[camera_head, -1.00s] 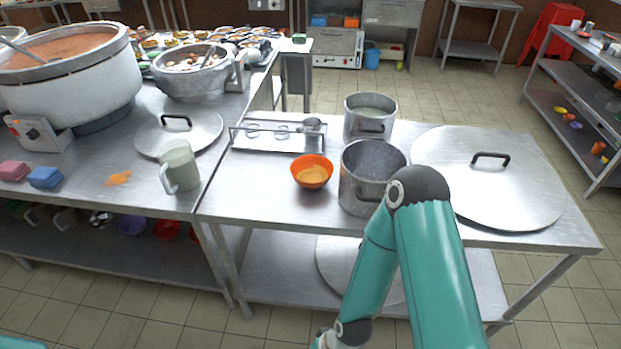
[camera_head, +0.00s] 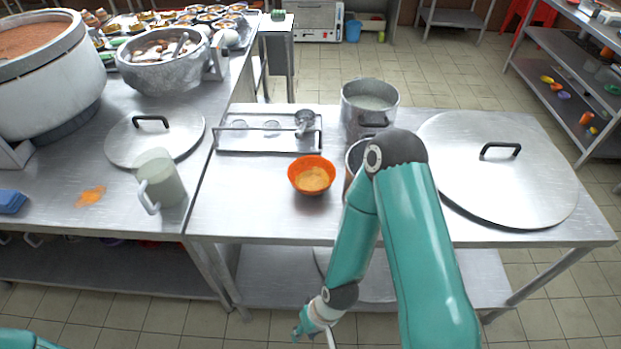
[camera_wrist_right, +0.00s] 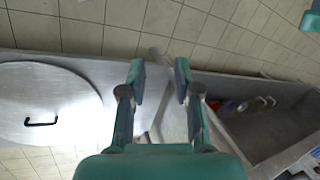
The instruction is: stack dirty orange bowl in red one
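The dirty orange bowl (camera_head: 312,175), with yellowish residue inside, stands upright on the right-hand steel table. A red item (camera_wrist_right: 214,105), apparently a bowl, shows small on the lower shelf in the right wrist view, beside a purple one (camera_wrist_right: 229,107). In the head view the tabletop hides nearly all of it. My right gripper (camera_wrist_right: 160,68) is open and empty, with its fingers spread apart. In the head view my right gripper (camera_head: 314,328) hangs low in front of the table, apart from both bowls. My left gripper is not seen; only a teal part of mine shows at bottom left.
A pot (camera_head: 369,105) and a second pot, mostly behind my right arm, stand right of the orange bowl. A large lid (camera_head: 540,185) covers the table's right end. A jug (camera_head: 161,180) stands left. Tabletop around the bowl's left is clear.

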